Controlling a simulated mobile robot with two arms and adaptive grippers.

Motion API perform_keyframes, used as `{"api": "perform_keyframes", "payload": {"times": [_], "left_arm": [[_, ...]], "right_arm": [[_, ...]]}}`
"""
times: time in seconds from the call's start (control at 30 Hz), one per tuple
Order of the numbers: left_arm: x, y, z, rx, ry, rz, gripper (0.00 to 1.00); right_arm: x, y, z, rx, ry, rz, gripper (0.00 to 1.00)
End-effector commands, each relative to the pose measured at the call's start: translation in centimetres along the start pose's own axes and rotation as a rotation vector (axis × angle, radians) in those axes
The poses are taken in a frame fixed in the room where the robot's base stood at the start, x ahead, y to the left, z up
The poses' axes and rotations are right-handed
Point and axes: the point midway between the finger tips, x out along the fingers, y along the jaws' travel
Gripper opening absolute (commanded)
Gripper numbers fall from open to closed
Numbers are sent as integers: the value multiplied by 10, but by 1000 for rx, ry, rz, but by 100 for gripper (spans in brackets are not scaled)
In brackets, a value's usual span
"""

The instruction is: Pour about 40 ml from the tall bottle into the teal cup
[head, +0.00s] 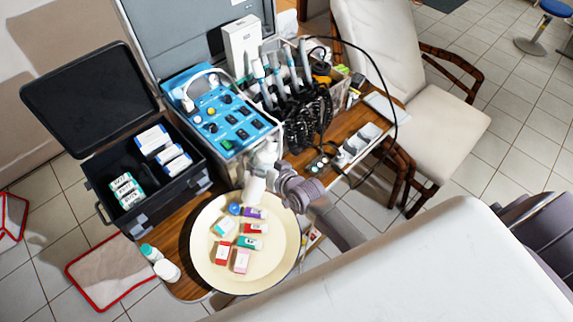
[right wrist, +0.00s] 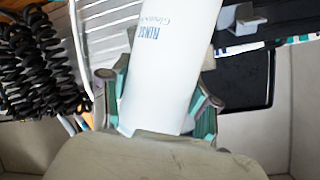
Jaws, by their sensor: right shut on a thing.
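The tall white bottle (right wrist: 168,75) carries blue lettering that starts with RINSE. My right gripper (right wrist: 155,112) is shut around its lower part, with a finger on each side; the bottle leans a little in the right wrist view and its top is out of frame. In the head view my right gripper (head: 270,176) is at the far edge of the round cream tray, with part of the white bottle (head: 255,189) beside it. A small blue round thing (head: 235,209) sits on the tray; I cannot tell whether it is the teal cup. My left gripper is not in view.
The cream tray (head: 207,274) holds several small coloured boxes. An open black case (head: 101,185), a blue control unit (head: 222,113) and black coiled hoses (head: 306,118) crowd the table behind. A chair (head: 430,118) stands at right.

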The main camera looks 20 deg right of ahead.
Motion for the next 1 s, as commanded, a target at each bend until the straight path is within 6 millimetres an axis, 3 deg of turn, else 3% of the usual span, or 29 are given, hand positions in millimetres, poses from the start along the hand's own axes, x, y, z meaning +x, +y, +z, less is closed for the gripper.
{"api": "perform_keyframes", "payload": {"times": [0.03,0.13,0.5,1.0], "left_arm": [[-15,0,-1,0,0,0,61],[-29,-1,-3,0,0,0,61],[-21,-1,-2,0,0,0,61],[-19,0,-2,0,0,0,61]], "right_arm": [[-5,-6,-11,-24,10,12,17],[-10,-10,-18,-89,28,40,17],[-5,-3,-11,-342,97,150,17],[-6,-1,-13,-405,113,177,17]]}}
